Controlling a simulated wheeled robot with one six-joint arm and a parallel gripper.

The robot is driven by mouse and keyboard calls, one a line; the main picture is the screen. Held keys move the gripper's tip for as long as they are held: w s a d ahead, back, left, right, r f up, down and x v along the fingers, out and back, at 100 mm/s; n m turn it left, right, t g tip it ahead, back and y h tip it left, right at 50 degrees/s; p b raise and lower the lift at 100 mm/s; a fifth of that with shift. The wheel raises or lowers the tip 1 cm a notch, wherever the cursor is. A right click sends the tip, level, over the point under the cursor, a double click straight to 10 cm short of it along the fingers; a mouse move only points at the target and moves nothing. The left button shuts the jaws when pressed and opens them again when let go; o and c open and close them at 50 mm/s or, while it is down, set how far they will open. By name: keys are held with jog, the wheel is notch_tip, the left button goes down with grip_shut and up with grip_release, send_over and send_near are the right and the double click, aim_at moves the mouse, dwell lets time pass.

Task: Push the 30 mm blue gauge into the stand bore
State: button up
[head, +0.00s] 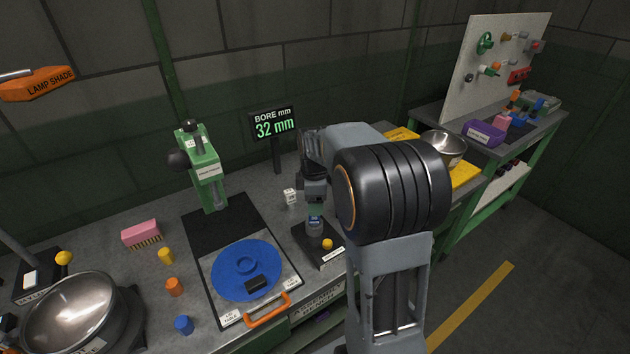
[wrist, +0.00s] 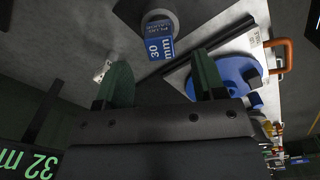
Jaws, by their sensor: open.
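The blue gauge (wrist: 159,46), marked 30 mm, stands at a round grey collar in the wrist view, just past my fingertips. How deep it sits in the bore is hidden. In the head view the gauge (head: 315,222) shows as a small blue piece right below my gripper (head: 314,203). The dark stand base (head: 304,241) lies under it, with a yellow ball knob (head: 327,244) at the front. My gripper (wrist: 163,62) is open, with its two green fingers apart and nothing between them.
A display reading 32 mm (head: 275,124) stands behind. A small white block (head: 290,196) lies beside the stand. A blue disc (head: 228,274) on a plate with an orange handle (head: 267,311) and a green press (head: 203,165) are to the left. A metal bowl (head: 443,146) is right.

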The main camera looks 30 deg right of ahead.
notch_tip(320, 180, up, 8)
jog(key=shift+f, duration=0.15)
dwell(0.6)
